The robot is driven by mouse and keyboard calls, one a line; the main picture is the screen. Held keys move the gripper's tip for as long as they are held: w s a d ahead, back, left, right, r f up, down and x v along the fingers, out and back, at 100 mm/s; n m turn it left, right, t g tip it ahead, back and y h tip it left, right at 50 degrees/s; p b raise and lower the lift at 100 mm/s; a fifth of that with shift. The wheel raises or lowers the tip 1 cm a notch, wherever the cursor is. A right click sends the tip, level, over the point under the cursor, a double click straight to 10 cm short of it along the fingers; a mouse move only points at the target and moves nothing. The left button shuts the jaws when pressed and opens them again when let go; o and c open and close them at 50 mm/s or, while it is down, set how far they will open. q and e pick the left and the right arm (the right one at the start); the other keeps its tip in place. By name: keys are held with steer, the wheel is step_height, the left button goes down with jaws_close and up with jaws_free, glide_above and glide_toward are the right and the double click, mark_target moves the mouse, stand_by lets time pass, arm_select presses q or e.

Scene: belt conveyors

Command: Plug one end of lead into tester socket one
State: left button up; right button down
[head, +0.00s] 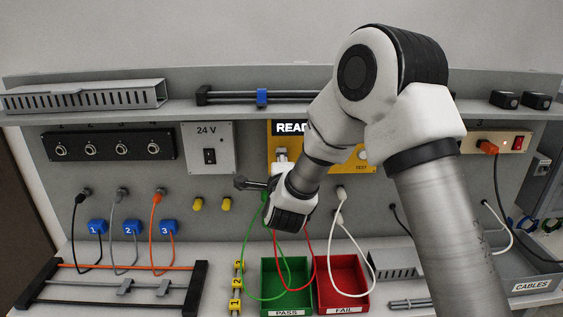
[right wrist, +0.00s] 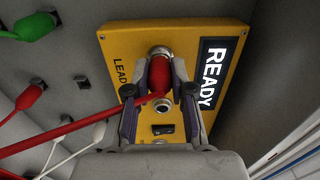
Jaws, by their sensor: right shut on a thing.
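The yellow tester (head: 272,143) hangs on the back panel, partly hidden by my right arm. In the right wrist view the tester (right wrist: 120,50) shows a lit READY display, the word LEAD and metal sockets. My right gripper (right wrist: 160,88) is shut on the red plug (right wrist: 159,72) of the red lead (right wrist: 70,128). The plug lines up with the socket (right wrist: 160,52) at the top of this view and touches or enters it; how deep I cannot tell. A second socket (right wrist: 163,106) shows empty between the fingers. The left gripper is out of view.
Green (head: 246,235) and white (head: 366,255) leads hang nearby. Below stand a green PASS bin (head: 291,312) and a red FAIL bin (head: 322,308). Blue numbered tags (head: 97,227) and a cable rack (head: 190,285) are at left; a 24 V box (head: 222,140) sits left of the tester.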

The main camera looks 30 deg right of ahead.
steer(key=c, duration=0.9)
jaws_free()
steer(key=v, duration=1.2)
steer(key=shift+d, duration=0.1)
